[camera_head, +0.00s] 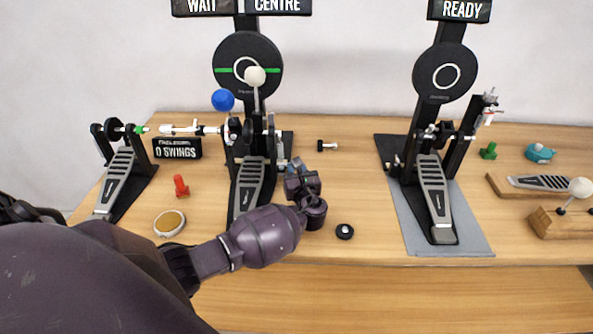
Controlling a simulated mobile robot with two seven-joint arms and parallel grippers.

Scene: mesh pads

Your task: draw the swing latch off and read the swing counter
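The swing counter (177,148) is a small black box at the left that reads "0 SWINGS" in white. To its right stands the middle pedal (247,188), with a round black pad (247,70) behind it, a white beater ball (255,76) and a blue ball (222,100). My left gripper (297,172) is low at this pedal's right side, by a small blue-grey part. Its fingers are hard to make out, so I cannot tell whether it holds or touches anything. I cannot clearly identify the swing latch. My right gripper is out of view.
Signs read "WAIT", "CENTRE" and "READY" (462,9). The right pedal (436,195) stands on a grey mat (470,240). A left pedal (120,180), red peg (181,186), tan disc (169,223), black knob (344,231) and green peg (489,151) are on the table.

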